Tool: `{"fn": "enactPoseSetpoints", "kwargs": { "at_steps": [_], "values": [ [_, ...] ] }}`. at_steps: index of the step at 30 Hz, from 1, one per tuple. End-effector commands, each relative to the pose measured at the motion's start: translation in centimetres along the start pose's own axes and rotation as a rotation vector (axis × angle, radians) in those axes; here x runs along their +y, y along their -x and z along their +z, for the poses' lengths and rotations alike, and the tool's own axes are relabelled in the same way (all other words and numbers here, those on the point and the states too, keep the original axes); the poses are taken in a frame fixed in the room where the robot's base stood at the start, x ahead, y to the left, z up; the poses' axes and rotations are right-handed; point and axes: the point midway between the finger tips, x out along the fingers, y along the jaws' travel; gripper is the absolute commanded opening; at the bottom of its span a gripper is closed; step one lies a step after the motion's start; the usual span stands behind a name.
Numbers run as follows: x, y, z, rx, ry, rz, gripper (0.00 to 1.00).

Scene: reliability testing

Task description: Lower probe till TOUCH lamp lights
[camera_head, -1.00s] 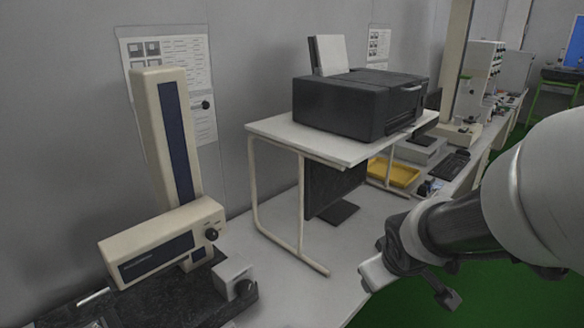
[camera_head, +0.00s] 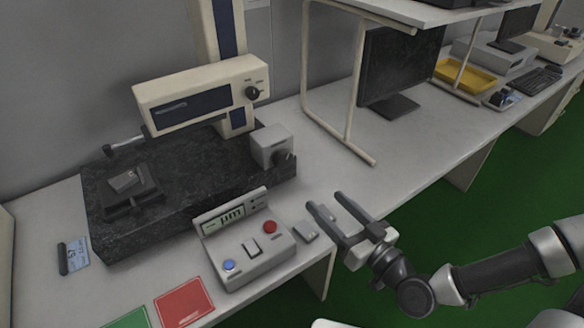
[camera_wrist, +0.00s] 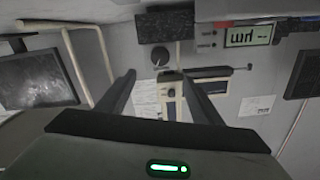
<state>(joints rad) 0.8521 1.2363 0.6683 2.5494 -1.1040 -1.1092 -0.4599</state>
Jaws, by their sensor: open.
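The gauge's cream drive unit (camera_head: 200,95) is on a tall column (camera_head: 219,35), with a black knob (camera_head: 253,92) at its right. The thin probe (camera_head: 124,145) reaches out at its left, above a small grey block (camera_head: 125,181) on a dark holder; there is a visible gap between them. The control box (camera_head: 245,240) has a µm display, a rocker switch (camera_head: 251,246), a blue button (camera_head: 229,265) and a red button (camera_head: 270,227). I cannot make out a TOUCH lamp. My gripper (camera_head: 327,203) is open and empty, right of the box. Its fingers also show in the wrist view (camera_wrist: 159,82).
The dark granite base (camera_head: 195,175) bears a grey block with a knob (camera_head: 272,148). Red (camera_head: 184,303) and green (camera_head: 127,319) cards lie at the front. A printer-stand leg (camera_head: 345,138) rises to the right. Bare bench lies between base and stand.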

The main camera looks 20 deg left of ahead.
Motion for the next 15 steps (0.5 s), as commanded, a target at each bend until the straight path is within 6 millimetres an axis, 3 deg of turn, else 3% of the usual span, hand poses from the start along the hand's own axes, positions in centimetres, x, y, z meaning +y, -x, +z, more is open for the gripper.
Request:
{"fn": "enactPoseSetpoints", "kwargs": {
  "at_steps": [8, 15],
  "values": [
    [0.1, -2.3, 0.5, 0.017, 0.0, -0.002, 0.6],
    [-0.2, -7.2, -0.2, 0.014, -0.004, -0.004, 0.6]
  ]
}}
